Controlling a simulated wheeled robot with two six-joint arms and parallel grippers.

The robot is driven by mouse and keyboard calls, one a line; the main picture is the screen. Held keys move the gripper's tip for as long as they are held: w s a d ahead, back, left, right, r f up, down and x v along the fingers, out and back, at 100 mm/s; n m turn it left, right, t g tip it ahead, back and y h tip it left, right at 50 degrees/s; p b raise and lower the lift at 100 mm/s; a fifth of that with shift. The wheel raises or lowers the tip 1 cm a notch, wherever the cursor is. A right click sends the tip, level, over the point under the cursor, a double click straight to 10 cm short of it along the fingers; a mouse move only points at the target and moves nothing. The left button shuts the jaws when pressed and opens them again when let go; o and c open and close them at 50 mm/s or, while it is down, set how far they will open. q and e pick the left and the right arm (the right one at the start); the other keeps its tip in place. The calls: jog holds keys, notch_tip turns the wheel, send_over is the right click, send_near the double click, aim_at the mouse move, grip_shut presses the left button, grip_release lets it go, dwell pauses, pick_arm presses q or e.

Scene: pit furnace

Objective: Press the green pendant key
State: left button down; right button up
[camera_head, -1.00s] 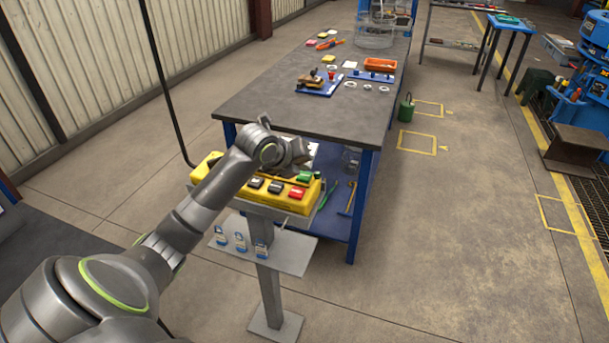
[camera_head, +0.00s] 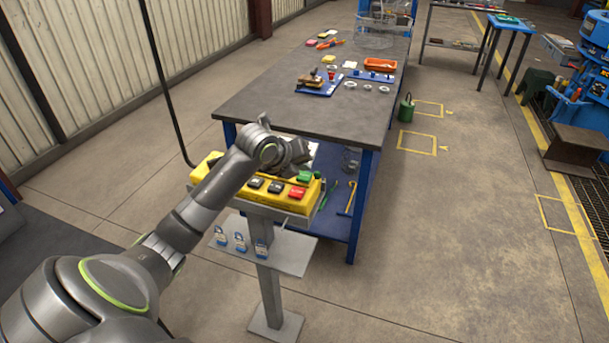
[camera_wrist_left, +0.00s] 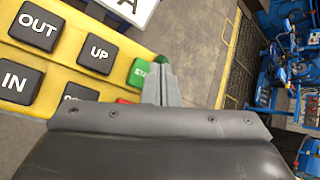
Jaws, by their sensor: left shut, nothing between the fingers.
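The yellow pendant (camera_head: 243,190) lies on a grey stand in the head view, with several black keys, a red key (camera_head: 297,192) and the green key (camera_head: 305,176) at its right end. In the left wrist view the green key (camera_wrist_left: 136,73) shows beside the fingertips, partly hidden behind them. My left gripper (camera_wrist_left: 160,84) is shut and empty, its tips at or just over the green key's edge; I cannot tell if they touch. In the head view my left gripper (camera_head: 298,158) is just above and behind the green key. My right gripper is not in view.
A grey-topped workbench (camera_head: 290,95) with blue legs stands behind the pendant. A black cable (camera_head: 165,80) rises from the pendant's left end.

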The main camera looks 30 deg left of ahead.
aim_at(302, 178)
pick_arm(q)
jog(key=shift+f, duration=0.1)
jog(key=shift+f, duration=0.35)
jog(key=shift+f+b, duration=0.4)
jog(key=shift+f, duration=0.1)
dwell(0.6)
jog(key=shift+r, duration=0.1)
jog(key=shift+r+p, duration=0.8)
jog(key=shift+p, duration=0.05)
notch_tip(302, 178, up, 5)
jog(key=p, duration=0.4)
jog(key=shift+r, duration=0.1)
